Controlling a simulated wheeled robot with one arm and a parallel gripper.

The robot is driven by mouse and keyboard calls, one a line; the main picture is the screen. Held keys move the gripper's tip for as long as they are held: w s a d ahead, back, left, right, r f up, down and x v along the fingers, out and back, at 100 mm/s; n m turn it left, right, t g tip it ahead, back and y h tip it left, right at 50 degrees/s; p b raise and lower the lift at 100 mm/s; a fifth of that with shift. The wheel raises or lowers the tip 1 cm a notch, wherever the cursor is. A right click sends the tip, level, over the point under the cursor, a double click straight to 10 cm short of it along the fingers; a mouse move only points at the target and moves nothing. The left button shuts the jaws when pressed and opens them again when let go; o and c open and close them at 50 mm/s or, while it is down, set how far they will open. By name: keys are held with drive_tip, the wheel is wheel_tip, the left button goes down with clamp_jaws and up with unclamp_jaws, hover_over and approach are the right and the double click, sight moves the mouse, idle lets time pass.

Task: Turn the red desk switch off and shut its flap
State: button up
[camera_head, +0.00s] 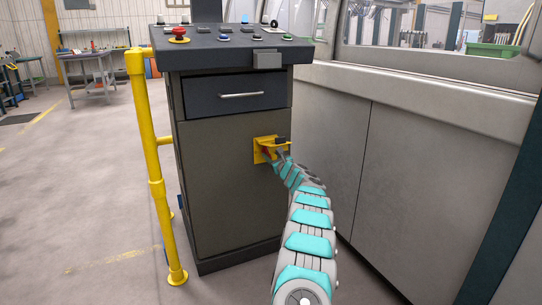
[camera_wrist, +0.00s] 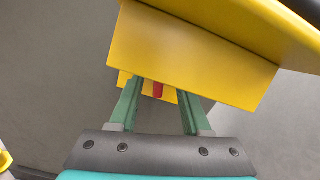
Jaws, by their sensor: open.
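The yellow switch housing (camera_head: 258,152) is on the front of the grey desk cabinet, below the drawer. Its yellow flap (camera_head: 277,144) sticks out from the front, raised open. In the wrist view the flap (camera_wrist: 195,55) fills the upper middle, close above my fingers. A small part of the red switch (camera_wrist: 158,90) shows beneath the flap's edge; the rest is hidden, so its position cannot be told. My gripper (camera_wrist: 159,97) is open, with one finger on each side of the red part. Contact cannot be made out. In the head view my gripper (camera_head: 275,156) is at the housing, under the flap.
A drawer with a handle (camera_head: 242,95) is above the housing. The desk top carries a red mushroom button (camera_head: 179,34) and several other buttons. A yellow rail (camera_head: 150,150) stands left of the desk. Grey machine panels (camera_head: 405,175) close off the right.

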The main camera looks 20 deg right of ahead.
drive_tip(key=shift+c, duration=0.4)
clamp_jaws()
